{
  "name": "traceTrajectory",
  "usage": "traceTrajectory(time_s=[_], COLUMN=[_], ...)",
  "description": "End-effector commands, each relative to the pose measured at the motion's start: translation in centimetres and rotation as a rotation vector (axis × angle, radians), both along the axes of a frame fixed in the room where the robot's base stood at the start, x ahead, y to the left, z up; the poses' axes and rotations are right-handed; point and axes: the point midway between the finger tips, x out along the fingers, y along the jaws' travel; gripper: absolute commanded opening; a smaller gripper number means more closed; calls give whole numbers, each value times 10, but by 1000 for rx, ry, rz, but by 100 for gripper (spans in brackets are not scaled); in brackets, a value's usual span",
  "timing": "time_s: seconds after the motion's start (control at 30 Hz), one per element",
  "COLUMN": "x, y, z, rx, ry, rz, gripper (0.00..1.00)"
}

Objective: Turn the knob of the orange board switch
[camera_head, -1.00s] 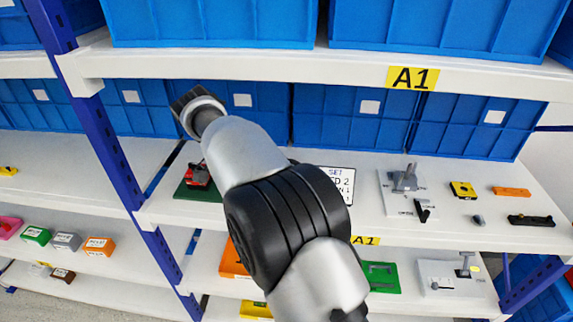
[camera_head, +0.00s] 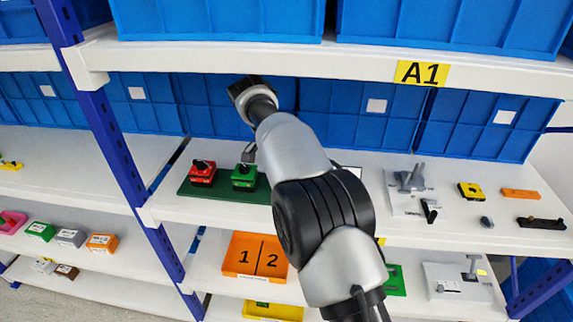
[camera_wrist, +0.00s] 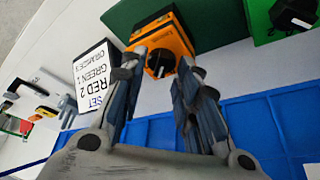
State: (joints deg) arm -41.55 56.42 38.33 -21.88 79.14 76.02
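The orange switch (camera_wrist: 162,42) shows in the wrist view, fixed on a dark green board (camera_wrist: 130,15). Its round black knob (camera_wrist: 160,63) has a pale pointer mark. My gripper (camera_wrist: 162,70) is open, with its two fingers apart on either side of the knob in the picture. I cannot tell whether a finger touches it. In the head view the green board (camera_head: 208,193) lies on the middle shelf with a red switch (camera_head: 202,174) and a green switch (camera_head: 244,178). My arm hides the orange switch there.
A white sign (camera_wrist: 97,84) reading SET, RED 2, GREEN 1 and a partly legible ORANGE line stands beside the board. The green switch (camera_wrist: 290,18) is at upper right in the wrist view. Blue bins (camera_head: 340,118) line the shelf's back. A shelf edge (camera_head: 300,62) runs above.

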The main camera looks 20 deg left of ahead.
Motion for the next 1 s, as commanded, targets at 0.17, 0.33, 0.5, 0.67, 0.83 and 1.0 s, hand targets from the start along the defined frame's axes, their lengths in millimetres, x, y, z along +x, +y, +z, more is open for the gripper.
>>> traceTrajectory(time_s=[0.17, 0.33, 0.5, 0.67, 0.83, 1.0], x=[0, 0, 0, 0, 0, 0], y=[0, 0, 0, 0, 1, 1], z=[0, 0, 0, 0, 3, 6], rx=[0, 0, -1, -1, -2, -3], ry=[0, 0, 0, 0, 4, 5], rz=[0, 0, 0, 0, -28, -96], gripper=[16, 5, 0, 0, 0, 0])
